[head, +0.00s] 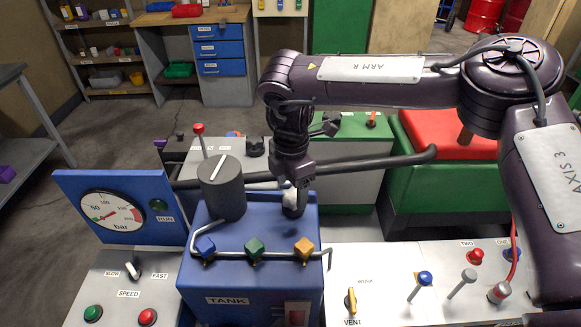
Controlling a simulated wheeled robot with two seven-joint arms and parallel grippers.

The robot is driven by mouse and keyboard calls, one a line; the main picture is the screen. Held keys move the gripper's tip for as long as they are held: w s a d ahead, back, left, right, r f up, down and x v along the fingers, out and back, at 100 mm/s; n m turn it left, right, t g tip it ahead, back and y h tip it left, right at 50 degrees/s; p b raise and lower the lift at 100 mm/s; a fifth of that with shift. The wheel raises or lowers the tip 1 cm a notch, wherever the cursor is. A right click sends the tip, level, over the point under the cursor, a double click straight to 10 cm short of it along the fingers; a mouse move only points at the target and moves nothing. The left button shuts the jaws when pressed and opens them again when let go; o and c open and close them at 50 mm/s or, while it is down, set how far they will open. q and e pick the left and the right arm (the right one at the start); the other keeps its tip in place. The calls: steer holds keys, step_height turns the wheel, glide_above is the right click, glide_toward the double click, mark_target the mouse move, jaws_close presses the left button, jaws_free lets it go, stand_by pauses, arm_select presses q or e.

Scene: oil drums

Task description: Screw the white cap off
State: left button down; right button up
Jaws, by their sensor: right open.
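A small white cap (289,197) shows on top of the blue tank (230,285), right of a dark grey cylinder with a white line. It is partly hidden by my right gripper (293,200), which points down over it from above. The gripper is open, with its dark fingers at the cap. I cannot tell whether they touch it. My left gripper is not in view.
The dark cylinder (222,190) stands close left of my right gripper. A grey pipe with blue, green and yellow valves (254,249) crosses the tank's front. A pressure gauge (112,213) stands left. A panel with levers (400,290) lies right.

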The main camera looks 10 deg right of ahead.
steer(key=shift+w+f, duration=0.1)
steer(key=shift+f, duration=1.05)
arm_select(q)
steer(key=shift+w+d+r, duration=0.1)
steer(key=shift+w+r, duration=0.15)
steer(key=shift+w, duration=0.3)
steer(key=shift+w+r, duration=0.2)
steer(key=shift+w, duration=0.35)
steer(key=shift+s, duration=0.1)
arm_select(e)
steer(key=shift+c, duration=1)
steer(key=c, duration=0.9)
steer(key=shift+o, duration=0.2)
steer(key=shift+r+n+p, duration=0.2)
steer(key=shift+n+p, duration=0.45)
steer(key=shift+n, duration=0.05)
steer(key=shift+n+p, duration=0.3)
steer(key=shift+n, duration=0.4)
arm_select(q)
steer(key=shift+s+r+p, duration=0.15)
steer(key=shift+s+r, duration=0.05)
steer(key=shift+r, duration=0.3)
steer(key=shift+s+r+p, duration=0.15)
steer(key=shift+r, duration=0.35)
arm_select(e)
steer(key=n, duration=0.3)
steer(key=shift+d+f, duration=0.1)
steer(key=shift+f, duration=0.05)
